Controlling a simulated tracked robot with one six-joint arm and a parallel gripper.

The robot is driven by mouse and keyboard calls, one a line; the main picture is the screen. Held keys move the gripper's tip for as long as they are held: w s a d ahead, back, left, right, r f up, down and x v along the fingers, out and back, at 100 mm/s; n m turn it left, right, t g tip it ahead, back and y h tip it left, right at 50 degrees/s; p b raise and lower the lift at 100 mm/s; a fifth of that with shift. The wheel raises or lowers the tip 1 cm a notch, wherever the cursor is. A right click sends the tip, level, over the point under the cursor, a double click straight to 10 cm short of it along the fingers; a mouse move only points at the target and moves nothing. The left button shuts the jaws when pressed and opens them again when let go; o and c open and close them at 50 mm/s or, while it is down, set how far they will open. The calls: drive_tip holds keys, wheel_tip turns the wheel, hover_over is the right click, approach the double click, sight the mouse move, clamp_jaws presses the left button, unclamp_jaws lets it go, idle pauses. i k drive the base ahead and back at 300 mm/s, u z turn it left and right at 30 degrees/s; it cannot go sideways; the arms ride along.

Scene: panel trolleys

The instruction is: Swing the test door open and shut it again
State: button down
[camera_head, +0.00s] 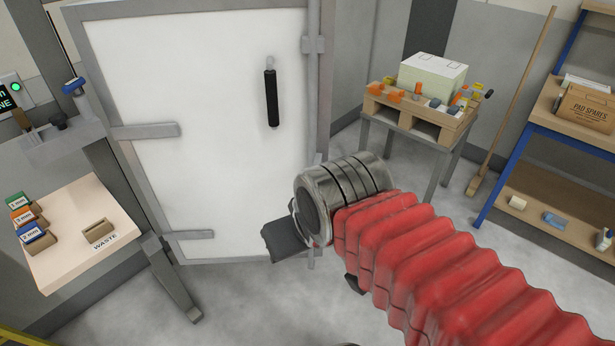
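The test door is a white panel (190,90) in a grey frame, upright in the upper left middle. Grey straps (145,131) cross its left edge, and a grey bracket (313,45) sits at its right edge. A black vertical handle (271,98) is mounted near the right side. The door looks shut or nearly so; I cannot tell if there is a gap. My gripper (284,241) is in front of the door's lower right corner, below the handle and apart from it. Its dark end shows partly beyond my arm's metal wrist; its fingers cannot be made out.
A side table (75,220) with labelled boxes (30,220) and a waste tray (99,231) stands at left. A pallet-topped stand (425,115) is right of the door, then a leaning broom (515,95) and a blue-framed shelf (550,140). Grey floor shows between.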

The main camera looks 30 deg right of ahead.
sight(205, 102)
drive_tip(key=z, duration=0.9)
drive_tip(key=k, duration=1.2)
drive_tip(key=u, duration=0.9)
drive_tip(key=i, duration=1)
drive_tip(key=u, duration=0.05)
